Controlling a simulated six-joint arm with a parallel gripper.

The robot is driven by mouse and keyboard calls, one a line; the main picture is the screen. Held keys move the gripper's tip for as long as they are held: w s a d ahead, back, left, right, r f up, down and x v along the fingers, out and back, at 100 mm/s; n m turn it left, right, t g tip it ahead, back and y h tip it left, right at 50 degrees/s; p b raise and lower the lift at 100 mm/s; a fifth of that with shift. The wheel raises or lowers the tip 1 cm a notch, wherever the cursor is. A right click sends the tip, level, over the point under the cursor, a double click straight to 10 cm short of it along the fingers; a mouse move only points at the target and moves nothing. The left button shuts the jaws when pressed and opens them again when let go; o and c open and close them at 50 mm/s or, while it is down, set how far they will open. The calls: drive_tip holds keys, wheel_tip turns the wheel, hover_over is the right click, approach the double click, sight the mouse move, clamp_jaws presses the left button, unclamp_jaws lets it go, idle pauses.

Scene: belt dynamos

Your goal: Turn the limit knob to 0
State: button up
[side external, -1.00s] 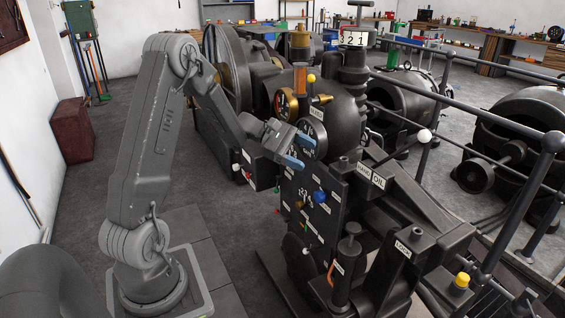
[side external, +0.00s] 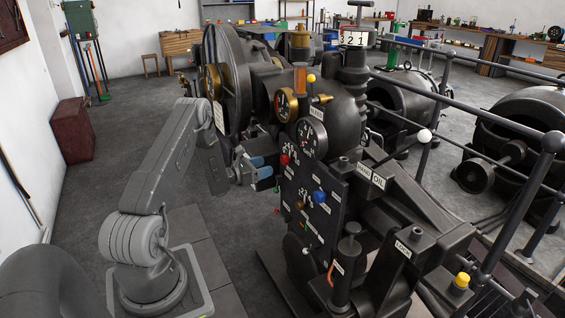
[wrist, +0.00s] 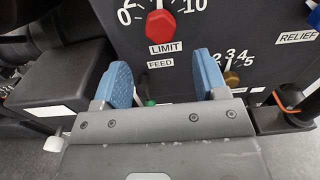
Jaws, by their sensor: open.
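The limit knob (wrist: 160,26) is red, on a dark panel above the "LIMIT" label (wrist: 165,47). Its scale shows 0 at the left and 10 at the right; I cannot tell which mark it points at. In the side view the red knob (side external: 284,160) is at the panel's upper left. My gripper (wrist: 162,68) is open and empty, its blue fingers apart. The knob lies beyond the fingertips, between them sideways and higher in the wrist picture. In the side view my gripper (side external: 263,167) is just left of the knob, apart from it.
A brass knob (wrist: 232,77) with its own number scale sits right of the fingers. A green knob (wrist: 150,103) shows low between them. A blue knob (side external: 319,196) is lower on the panel. A round gauge (side external: 311,138) stands above the panel. Open floor lies left of the machine.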

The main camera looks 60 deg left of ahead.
sight(282, 161)
drive_tip(key=w, duration=0.8)
drive_tip(key=c, duration=0.9)
